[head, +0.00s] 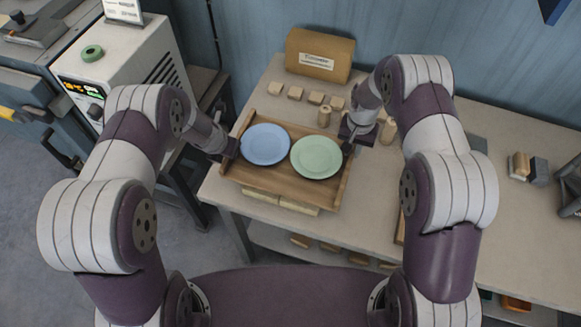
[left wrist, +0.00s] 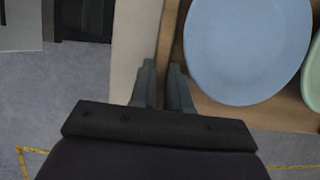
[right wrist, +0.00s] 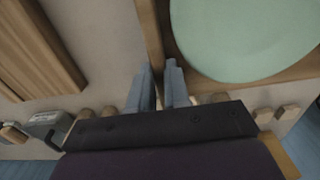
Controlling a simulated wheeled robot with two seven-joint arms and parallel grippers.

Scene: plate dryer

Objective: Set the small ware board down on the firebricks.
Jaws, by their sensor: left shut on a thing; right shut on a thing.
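The small ware board (head: 285,188) is a wooden tray with raised side rails. It carries a blue plate (head: 265,144) and a green plate (head: 316,157), side by side and flat. My left gripper (head: 231,149) is shut on the board's left rail, which also shows in the left wrist view (left wrist: 168,38). My right gripper (head: 348,147) is shut on the right rail, seen in the right wrist view (right wrist: 150,30). Pale firebricks (head: 292,206) show below the board's front edge. The board hides the rest of them, and I cannot tell whether it touches them.
A white unit (head: 120,60) stands at the left. Another wooden board (right wrist: 40,50) lies to the right. The table's front edge is close to the bricks.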

